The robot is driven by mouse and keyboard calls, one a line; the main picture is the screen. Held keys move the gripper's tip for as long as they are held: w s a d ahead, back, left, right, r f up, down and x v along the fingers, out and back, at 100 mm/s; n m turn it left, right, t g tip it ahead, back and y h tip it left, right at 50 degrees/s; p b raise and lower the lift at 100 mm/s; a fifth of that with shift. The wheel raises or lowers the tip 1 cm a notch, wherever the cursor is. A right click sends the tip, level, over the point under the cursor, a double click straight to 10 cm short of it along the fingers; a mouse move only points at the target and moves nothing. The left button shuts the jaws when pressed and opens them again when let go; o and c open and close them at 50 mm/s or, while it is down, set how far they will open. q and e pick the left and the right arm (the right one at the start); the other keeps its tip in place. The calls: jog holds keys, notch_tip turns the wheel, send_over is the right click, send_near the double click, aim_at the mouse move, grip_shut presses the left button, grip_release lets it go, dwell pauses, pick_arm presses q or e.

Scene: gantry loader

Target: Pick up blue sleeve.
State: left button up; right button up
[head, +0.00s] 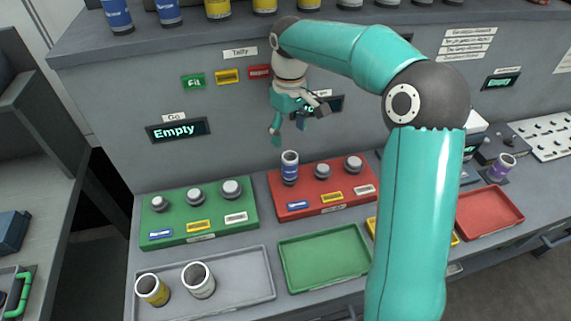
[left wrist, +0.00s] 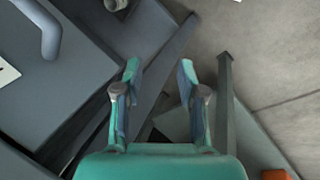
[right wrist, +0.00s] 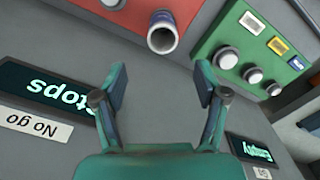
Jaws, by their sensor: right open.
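A blue sleeve (head: 290,170) with grey ends stands upright at the left of the red block's (head: 318,203) back row. In the right wrist view the sleeve (right wrist: 162,36) shows its hollow grey end, beyond the fingers. My right gripper (head: 299,122) is open and empty, above the sleeve and apart from it, in front of the grey panel. Its two fingers (right wrist: 160,82) stand wide apart in the right wrist view. My left gripper (left wrist: 159,78) is open and empty over the floor and dark furniture edges, in the left wrist view only.
A green block (head: 195,226) with several grey posts stands to the left. A grey tray (head: 232,286) holds a yellow and a white sleeve. An empty green tray (head: 322,257) lies in front of the red block. More sleeves, blue ones (head: 117,15) included, stand on the upper shelf.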

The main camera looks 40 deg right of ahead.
aim_at(290, 158)
jog(key=f, duration=0.8)
jog(key=shift+s+d, duration=0.15)
jog(key=shift+s, duration=0.05)
jog(key=shift+s+f+p, duration=0.1)
jog(key=shift+f+p, duration=0.4)
jog(key=shift+f, duration=0.05)
jog(key=f, duration=0.1)
jog(key=f+p, duration=0.1)
jog(key=f, duration=0.1)
jog(key=shift+a+f, duration=0.2)
jog(key=shift+a, duration=0.15)
jog(key=shift+f, duration=0.35)
grip_shut()
